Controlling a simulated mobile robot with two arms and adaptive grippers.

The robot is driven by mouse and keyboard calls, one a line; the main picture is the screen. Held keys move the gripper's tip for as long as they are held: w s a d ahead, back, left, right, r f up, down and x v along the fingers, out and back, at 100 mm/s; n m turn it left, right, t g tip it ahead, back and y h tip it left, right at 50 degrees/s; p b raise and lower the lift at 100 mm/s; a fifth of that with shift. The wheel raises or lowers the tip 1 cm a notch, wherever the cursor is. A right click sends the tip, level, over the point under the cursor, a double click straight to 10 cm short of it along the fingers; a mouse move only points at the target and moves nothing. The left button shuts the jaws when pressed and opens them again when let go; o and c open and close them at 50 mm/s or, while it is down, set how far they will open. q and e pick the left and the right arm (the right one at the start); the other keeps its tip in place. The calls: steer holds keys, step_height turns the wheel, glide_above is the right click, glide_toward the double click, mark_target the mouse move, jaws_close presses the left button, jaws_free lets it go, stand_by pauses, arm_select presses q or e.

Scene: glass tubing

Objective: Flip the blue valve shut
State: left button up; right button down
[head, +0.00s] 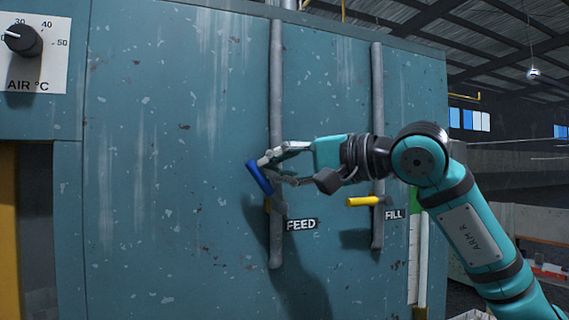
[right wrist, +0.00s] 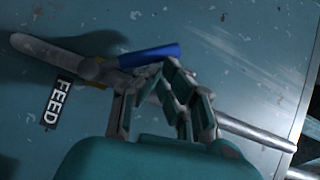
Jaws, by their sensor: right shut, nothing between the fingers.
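The blue valve handle (head: 259,178) is on the grey FEED pipe (head: 276,90) on the teal panel. It is tilted, its upper end to the left of the pipe and its lower end near the pipe. My right gripper (head: 269,169) is at the handle's right side, with its fingertips close against it; it is shut with nothing held. In the right wrist view the blue handle (right wrist: 150,55) lies just beyond the fingertips (right wrist: 148,74), and contact cannot be told for sure. My left gripper is not in view.
To the right, a second grey pipe (head: 377,100) labelled FILL has a yellow handle (head: 362,201) lying level, below my right wrist. A FEED label (head: 301,224) sits beside the first pipe. An AIR °C dial (head: 24,40) is at upper left. The panel between is clear.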

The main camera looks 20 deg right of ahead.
mark_target(257, 176)
steer(key=shift+a+f+n+g, duration=0.15)
steer(key=shift+a+f+n, duration=0.1)
steer(key=shift+a, duration=0.35)
steer(key=shift+a+f+n+g, duration=0.2)
steer(key=shift+a+f, duration=0.1)
steer(key=shift+a, duration=0.25)
steer(key=shift+a+f+n+g, duration=0.15)
steer(key=shift+a+f, duration=0.1)
steer(key=shift+a, duration=0.35)
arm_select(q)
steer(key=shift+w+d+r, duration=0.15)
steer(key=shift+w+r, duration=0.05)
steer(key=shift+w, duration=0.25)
arm_select(e)
steer(key=shift+a+f+n+h, duration=0.3)
steer(key=shift+n+h, duration=0.1)
steer(key=shift+h, duration=0.1)
steer(key=shift+a+f, duration=0.35)
steer(key=shift+f, duration=0.1)
stand_by(0.8)
stand_by(1.0)
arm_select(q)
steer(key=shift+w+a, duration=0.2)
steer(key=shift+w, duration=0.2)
arm_select(e)
steer(key=s+d+r, duration=0.1)
steer(key=s+r, duration=0.8)
steer(key=shift+r, duration=0.2)
